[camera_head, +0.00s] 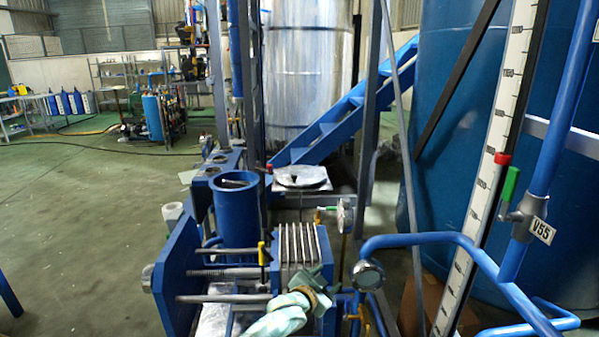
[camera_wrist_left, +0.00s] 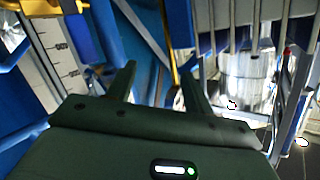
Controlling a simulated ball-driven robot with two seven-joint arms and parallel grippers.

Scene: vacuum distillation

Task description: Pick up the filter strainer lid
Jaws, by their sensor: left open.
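The filter strainer lid (camera_head: 302,175), a round silver disc with a small dark knob, lies on a square light plate (camera_head: 315,187) right of the open blue cylinder (camera_head: 236,215). My left gripper (camera_head: 322,276), dark green, is in front of and below the lid, near the ribbed blue frame, well apart from it. In the left wrist view the gripper (camera_wrist_left: 160,85) has its fingers spread with nothing between them. I cannot make out the lid in that view. My right gripper is not in view.
The blue press-like frame (camera_head: 181,265) with metal rods stands close on the left. Blue pipes (camera_head: 430,239) with a gauge (camera_head: 367,275) run on the right, beside a tall white scale (camera_head: 497,130) and a large blue tank (camera_head: 450,160). Open floor (camera_head: 80,220) lies at the left.

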